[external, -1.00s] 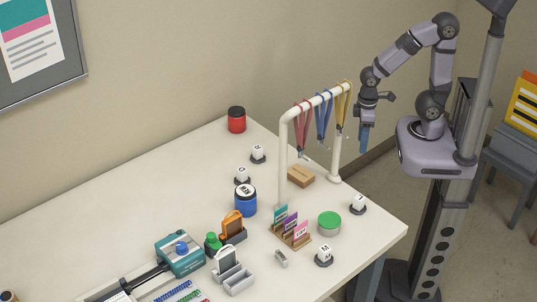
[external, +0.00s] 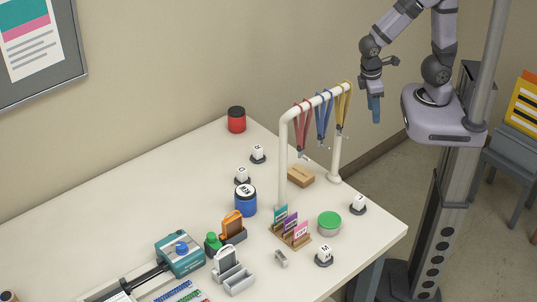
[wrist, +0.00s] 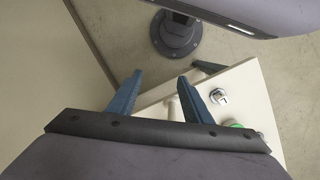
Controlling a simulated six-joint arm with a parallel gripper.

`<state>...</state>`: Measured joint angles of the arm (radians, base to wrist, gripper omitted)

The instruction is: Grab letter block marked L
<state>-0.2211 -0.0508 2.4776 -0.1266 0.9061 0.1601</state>
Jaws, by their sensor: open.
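Several small white letter blocks stand on dark round bases on the table: one at the right edge (external: 358,202), one near the front (external: 324,254), one at the back (external: 258,151) and one behind the blue jar (external: 241,174). Their letters are too small to read surely, so I cannot tell which is L. The right-edge block seems to show in the wrist view (wrist: 218,96). My gripper (external: 375,110) is open and empty, high beyond the table's right back edge, apart from every block. Its two blue fingers (wrist: 160,76) point down, spread apart.
A white rack (external: 284,150) with hanging lanyards stands between my gripper and much of the table. Near the blocks are a green-lidded tin (external: 329,222), a card holder (external: 276,231), a blue jar (external: 246,204) and a cardboard box (external: 301,176).

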